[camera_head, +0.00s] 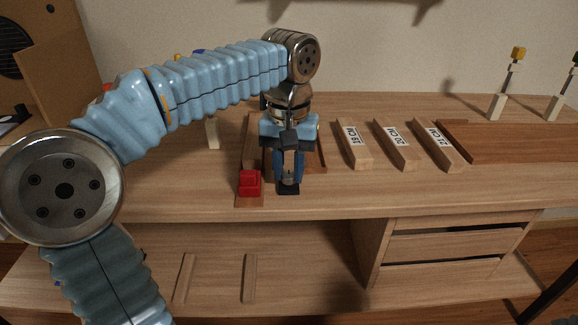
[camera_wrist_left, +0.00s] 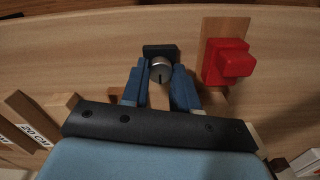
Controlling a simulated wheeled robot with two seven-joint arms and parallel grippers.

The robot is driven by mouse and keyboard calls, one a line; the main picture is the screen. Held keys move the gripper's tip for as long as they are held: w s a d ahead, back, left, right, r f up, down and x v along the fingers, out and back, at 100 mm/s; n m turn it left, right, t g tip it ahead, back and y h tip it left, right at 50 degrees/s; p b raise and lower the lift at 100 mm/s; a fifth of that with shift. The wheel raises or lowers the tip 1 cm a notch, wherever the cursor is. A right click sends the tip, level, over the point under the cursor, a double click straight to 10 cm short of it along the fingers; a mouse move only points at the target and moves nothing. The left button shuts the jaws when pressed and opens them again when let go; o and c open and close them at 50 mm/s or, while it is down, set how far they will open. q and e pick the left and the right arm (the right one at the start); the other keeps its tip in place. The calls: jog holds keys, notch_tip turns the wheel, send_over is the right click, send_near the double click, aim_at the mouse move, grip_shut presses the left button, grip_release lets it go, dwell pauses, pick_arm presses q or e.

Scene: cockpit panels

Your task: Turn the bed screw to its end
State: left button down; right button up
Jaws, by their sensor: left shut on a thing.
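The bed screw (camera_wrist_left: 161,70) shows in the left wrist view as a round metal knob with a dark slot, in front of a small black block (camera_wrist_left: 160,50). My left gripper (camera_head: 288,177) points down over the front of the workbench, with its blue fingers shut on the screw. In the left wrist view the two fingers (camera_wrist_left: 160,88) stand on either side of the knob. In the head view the fingers mostly hide the screw, and the black block (camera_head: 288,189) shows below them. My right gripper is in neither view.
A red block (camera_head: 249,183) on a small wooden plate sits just left of the gripper. Labelled wooden bars (camera_head: 397,146) lie to the right, beside a long brown board (camera_head: 510,141). Drawers (camera_head: 455,244) are below. The bench front right of the gripper is clear.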

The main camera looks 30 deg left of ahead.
aim_at(290, 174)
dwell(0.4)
pick_arm(q)
jog(key=c, duration=0.9)
grip_release()
jog(key=shift+o, duration=0.2)
notch_tip(290, 174, up, 12)
